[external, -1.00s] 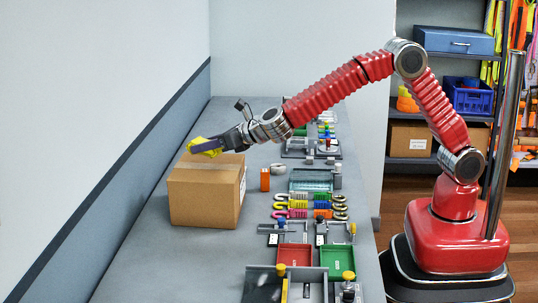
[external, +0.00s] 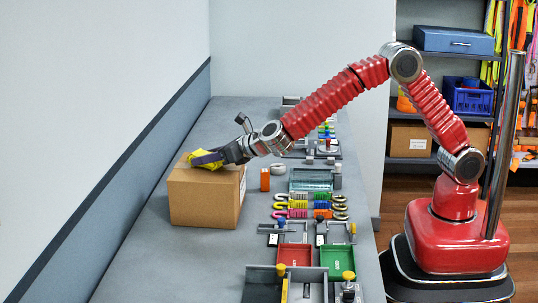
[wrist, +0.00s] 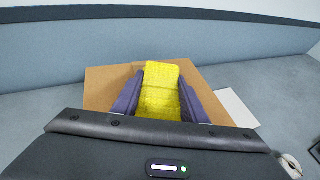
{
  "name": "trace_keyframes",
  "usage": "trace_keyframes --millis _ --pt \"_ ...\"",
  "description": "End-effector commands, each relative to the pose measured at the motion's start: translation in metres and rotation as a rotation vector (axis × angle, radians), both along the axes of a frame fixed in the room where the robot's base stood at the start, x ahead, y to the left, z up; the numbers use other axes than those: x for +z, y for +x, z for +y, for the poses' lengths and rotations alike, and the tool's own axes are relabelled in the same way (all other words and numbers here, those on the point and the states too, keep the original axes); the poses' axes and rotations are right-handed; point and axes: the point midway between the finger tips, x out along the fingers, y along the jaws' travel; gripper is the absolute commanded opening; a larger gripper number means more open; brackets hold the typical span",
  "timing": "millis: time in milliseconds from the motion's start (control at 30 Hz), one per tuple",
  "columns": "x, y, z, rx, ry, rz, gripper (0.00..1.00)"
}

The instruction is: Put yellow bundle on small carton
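The yellow bundle (wrist: 160,88) is between the two purple fingers of my gripper (wrist: 158,98), which touch its sides in the wrist view. In the external view the yellow bundle (external: 207,163) is at the top of the small carton (external: 204,199), a brown closed box on the bench. My gripper (external: 206,159) is over the carton's top and shut on the bundle. The bundle appears to be at or very near the carton's top face; I cannot tell whether it bears on it. The carton's top (wrist: 101,86) shows around the bundle in the wrist view.
An orange block (external: 265,180) stands right of the carton. Coloured straps (external: 297,205), a red tray (external: 294,255) and a green tray (external: 338,261) lie along the bench's right side. The wall runs close behind the carton on the left. Bench in front of the carton is clear.

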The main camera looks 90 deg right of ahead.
Motion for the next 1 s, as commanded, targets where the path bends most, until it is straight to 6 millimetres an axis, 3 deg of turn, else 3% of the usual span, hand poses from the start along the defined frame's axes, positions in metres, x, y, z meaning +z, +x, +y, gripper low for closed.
trace_keyframes --millis 267,600,1000 --pt "0.0 0.0 0.0 0.0 0.0 0.0 0.57" --pt "0.003 -0.001 0.001 0.001 0.0 0.0 0.57" --pt "0.021 -0.04 0.017 0.002 0.001 0.0 0.57"
